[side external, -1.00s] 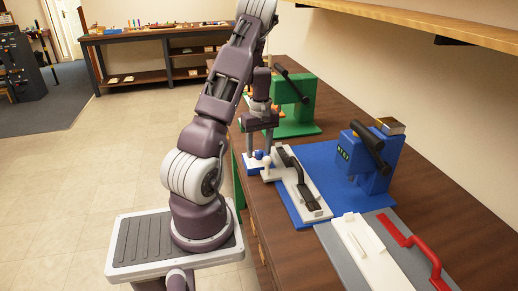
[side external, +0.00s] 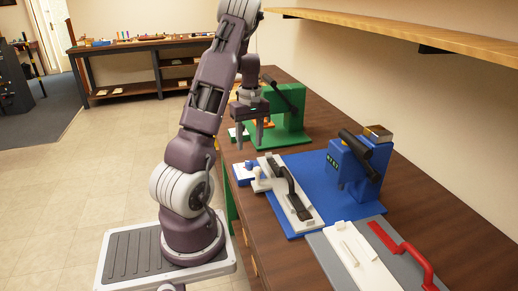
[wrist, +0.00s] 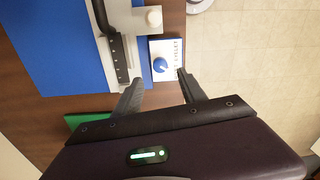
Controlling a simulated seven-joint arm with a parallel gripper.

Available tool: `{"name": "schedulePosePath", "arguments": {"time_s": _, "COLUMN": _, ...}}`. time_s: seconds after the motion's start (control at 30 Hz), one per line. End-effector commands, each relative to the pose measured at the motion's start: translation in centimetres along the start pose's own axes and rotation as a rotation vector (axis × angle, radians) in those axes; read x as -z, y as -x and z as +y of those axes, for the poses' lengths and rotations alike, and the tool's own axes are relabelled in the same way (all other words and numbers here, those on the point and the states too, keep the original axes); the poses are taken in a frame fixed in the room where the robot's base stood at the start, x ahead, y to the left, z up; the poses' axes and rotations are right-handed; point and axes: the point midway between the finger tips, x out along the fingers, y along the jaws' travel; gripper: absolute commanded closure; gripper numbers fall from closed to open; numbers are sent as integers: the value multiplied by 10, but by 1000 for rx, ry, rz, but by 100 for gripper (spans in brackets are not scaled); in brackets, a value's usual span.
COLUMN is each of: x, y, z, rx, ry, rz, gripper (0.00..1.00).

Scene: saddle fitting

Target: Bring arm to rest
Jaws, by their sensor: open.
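My gripper (side external: 250,146) is open and empty, pointing down. It hangs in the air above the table near a small white-and-blue block (side external: 243,172). In the wrist view, my open fingers (wrist: 158,80) frame the near end of that block, which carries a blue knob (wrist: 160,65) and lettering I cannot read fully. A white plate with a black handle (side external: 289,188) lies on the blue base (side external: 325,175). Nothing is between my fingers.
A blue fixture with a black lever (side external: 345,165) stands on the blue base. A green fixture (side external: 290,115) is farther back. A grey base (side external: 375,245) with a white plate and red handle lies in front. A shelf (side external: 400,28) overhangs the wall side. Bare wood borders the bases.

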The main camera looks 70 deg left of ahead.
Motion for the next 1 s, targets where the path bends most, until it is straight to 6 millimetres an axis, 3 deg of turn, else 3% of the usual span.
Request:
{"name": "schedulePosePath", "arguments": {"time_s": 0.17, "x": -3, "y": 2, "z": 2, "rx": -5, "ry": -10, "rz": 0, "gripper": 51}}
{"name": "schedulePosePath", "arguments": {"time_s": 0.27, "x": -35, "y": 26, "z": 19, "rx": -54, "ry": -113, "rz": -1, "gripper": 51}}
{"name": "schedulePosePath", "arguments": {"time_s": 0.37, "x": -109, "y": 73, "z": 39, "rx": -151, "ry": -355, "rz": 4, "gripper": 51}}
{"name": "schedulePosePath", "arguments": {"time_s": 0.4, "x": -145, "y": 93, "z": 40, "rx": -191, "ry": -478, "rz": 11, "gripper": 51}}
{"name": "schedulePosePath", "arguments": {"time_s": 0.47, "x": -199, "y": 119, "z": 32, "rx": -246, "ry": -673, "rz": 31, "gripper": 51}}
{"name": "schedulePosePath", "arguments": {"time_s": 0.53, "x": -260, "y": 144, "z": 8, "rx": -307, "ry": -920, "rz": 73, "gripper": 51}}
{"name": "schedulePosePath", "arguments": {"time_s": 0.6, "x": -309, "y": 158, "z": -28, "rx": -359, "ry": -1166, "rz": 139, "gripper": 51}}
{"name": "schedulePosePath", "arguments": {"time_s": 0.63, "x": -324, "y": 161, "z": -44, "rx": -376, "ry": -1259, "rz": 170, "gripper": 51}}
{"name": "schedulePosePath", "arguments": {"time_s": 0.7, "x": -348, "y": 162, "z": -77, "rx": -407, "ry": -1441, "rz": 245, "gripper": 51}}
{"name": "schedulePosePath", "arguments": {"time_s": 0.8, "x": -362, "y": 157, "z": -108, "rx": -434, "ry": -1609, "rz": 335, "gripper": 51}}
{"name": "schedulePosePath", "arguments": {"time_s": 1.0, "x": -366, "y": 153, "z": -124, "rx": -444, "ry": -1696, "rz": 390, "gripper": 51}}
